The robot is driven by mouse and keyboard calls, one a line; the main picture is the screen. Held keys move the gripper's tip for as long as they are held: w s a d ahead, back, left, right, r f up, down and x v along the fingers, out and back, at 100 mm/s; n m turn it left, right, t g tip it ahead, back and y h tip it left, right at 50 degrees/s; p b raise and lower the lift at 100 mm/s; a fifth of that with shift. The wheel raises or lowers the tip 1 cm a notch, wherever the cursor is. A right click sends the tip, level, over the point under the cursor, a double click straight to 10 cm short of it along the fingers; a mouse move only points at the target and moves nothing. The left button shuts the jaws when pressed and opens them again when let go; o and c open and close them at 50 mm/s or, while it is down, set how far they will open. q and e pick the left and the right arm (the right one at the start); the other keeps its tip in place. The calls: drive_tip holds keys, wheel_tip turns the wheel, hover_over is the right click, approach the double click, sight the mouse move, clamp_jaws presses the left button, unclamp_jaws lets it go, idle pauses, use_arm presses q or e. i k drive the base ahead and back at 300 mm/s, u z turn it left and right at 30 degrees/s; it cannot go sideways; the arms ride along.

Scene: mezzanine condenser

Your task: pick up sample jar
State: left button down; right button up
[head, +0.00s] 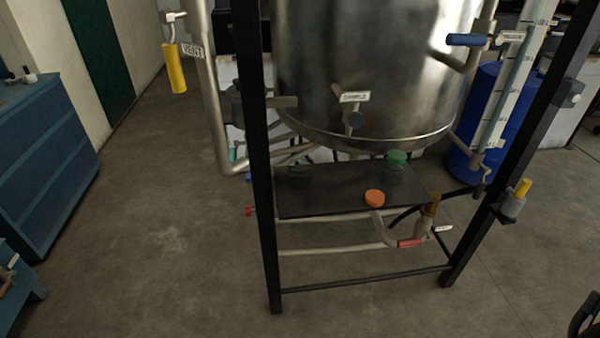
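A dark shelf (335,190) sits inside the black frame, under the steel vessel (360,60). On it stands a jar with a green lid (397,157) at the back right. An orange lid (375,198) shows near the shelf's front edge; the body under it is hard to make out. A dark, clear-looking jar (300,170) stands at the back left. I cannot tell from the picture which of these is the sample jar. A tap with a label that seems to read SAMPLE (355,97) hangs above the shelf. Neither of my grippers is in view.
Black frame posts (262,200) flank the shelf. Pipes and a red-handled valve (410,243) lie below its front right. A blue drum (490,120) stands behind right; a blue cabinet (40,165) stands left. The floor (160,230) between cabinet and frame is clear.

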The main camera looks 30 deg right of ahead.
sight(299, 166)
drive_tip(key=k, duration=0.45)
drive_tip(key=z, duration=1.6)
drive_tip(key=i, duration=0.85)
drive_tip(key=u, duration=0.75)
